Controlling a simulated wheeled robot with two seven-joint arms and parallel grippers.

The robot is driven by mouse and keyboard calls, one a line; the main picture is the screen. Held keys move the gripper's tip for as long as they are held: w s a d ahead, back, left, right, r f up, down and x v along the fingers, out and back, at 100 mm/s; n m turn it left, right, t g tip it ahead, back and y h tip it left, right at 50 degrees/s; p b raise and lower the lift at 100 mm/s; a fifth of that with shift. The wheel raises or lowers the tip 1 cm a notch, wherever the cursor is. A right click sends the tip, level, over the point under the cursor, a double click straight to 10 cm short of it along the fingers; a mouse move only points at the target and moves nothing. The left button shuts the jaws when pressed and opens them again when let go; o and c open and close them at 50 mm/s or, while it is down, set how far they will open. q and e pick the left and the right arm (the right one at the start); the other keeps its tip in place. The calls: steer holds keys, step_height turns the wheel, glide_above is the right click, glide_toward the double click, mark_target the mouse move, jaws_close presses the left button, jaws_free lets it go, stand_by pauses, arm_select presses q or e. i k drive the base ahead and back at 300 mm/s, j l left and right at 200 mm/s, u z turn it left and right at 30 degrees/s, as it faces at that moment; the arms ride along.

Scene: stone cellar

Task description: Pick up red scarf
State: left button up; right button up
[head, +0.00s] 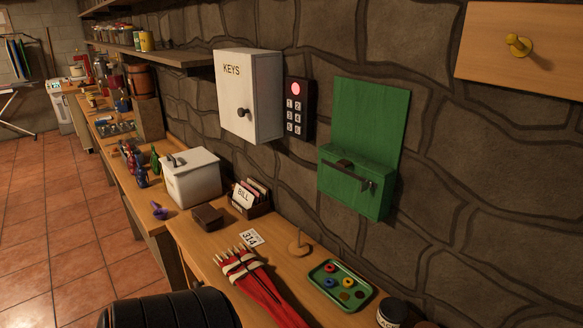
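The red scarf (265,295) lies on the wooden bench (207,243) in the lower middle of the head view. It is red with pale bands and a pale fringe at its far end. Its near end runs out of the bottom of the view. Neither of my grippers shows, and nothing is seen holding the scarf.
A green tray (365,292) with small coloured rings lies right of the scarf, near a wooden stand (300,246) and a dark jar (391,313). A card marked 314 (250,238), a brown box (207,217) and a white box (191,177) lie beyond. The stone wall borders the bench.

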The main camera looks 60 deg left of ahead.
mark_target(243, 270)
steer(key=u, duration=2.15)
